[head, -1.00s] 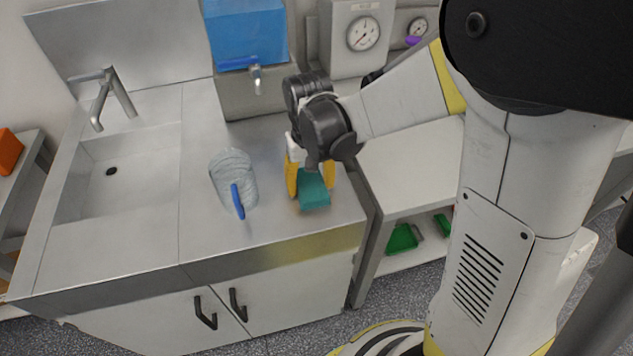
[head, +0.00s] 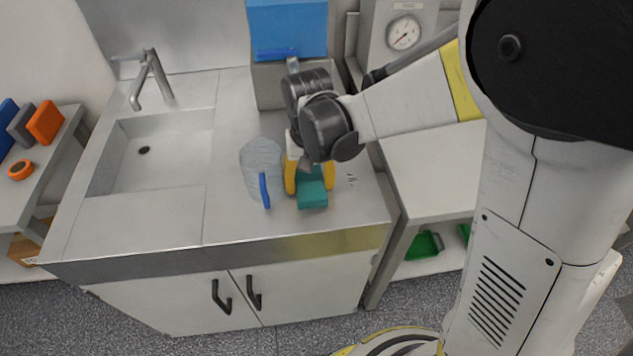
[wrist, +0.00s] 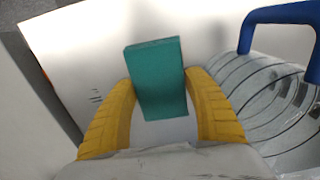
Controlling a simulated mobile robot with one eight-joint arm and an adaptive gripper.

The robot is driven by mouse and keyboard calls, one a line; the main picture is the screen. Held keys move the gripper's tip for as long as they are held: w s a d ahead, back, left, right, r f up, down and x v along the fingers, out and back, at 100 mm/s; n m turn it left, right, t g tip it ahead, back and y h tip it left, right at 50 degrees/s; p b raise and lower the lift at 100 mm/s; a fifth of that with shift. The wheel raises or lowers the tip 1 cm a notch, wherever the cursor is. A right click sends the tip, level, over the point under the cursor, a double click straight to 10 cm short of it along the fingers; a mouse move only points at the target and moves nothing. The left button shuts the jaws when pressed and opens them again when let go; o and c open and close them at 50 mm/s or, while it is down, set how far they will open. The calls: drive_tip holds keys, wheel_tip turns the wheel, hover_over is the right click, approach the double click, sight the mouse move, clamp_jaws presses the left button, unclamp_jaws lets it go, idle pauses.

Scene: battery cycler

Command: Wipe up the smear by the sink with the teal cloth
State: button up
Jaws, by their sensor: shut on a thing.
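The teal cloth (head: 313,196) looks like a thick block between the yellow fingers of my gripper (head: 310,178), which is shut on it. The cloth is low over the steel counter, right of the sink (head: 150,150); I cannot tell if it touches. In the wrist view the cloth (wrist: 158,82) sticks out past the fingertips (wrist: 161,85). Small dark marks (head: 351,180), perhaps the smear, lie on the counter just right of my gripper. They also show in the wrist view (wrist: 96,97), left of the left finger. Any part under the cloth is hidden.
A clear ribbed jug (head: 262,165) with a blue handle stands close left of my gripper. A blue-topped dispenser (head: 288,30) stands behind. The counter's front edge is near the cloth. A lower white bench (head: 430,165) is to the right. Counter left of the jug is clear.

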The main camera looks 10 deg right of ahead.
sight(364, 182)
drive_tip(key=shift+d+f, duration=0.1)
drive_tip(key=shift+d, duration=3.2)
drive_tip(key=shift+d+r, duration=0.2)
drive_tip(key=shift+d, duration=3.1)
wheel_tip(364, 182, up, 6)
drive_tip(key=p, duration=0.4)
drive_tip(key=shift+p, duration=0.35)
wheel_tip(364, 182, up, 3)
drive_tip(key=shift+p, duration=1.1)
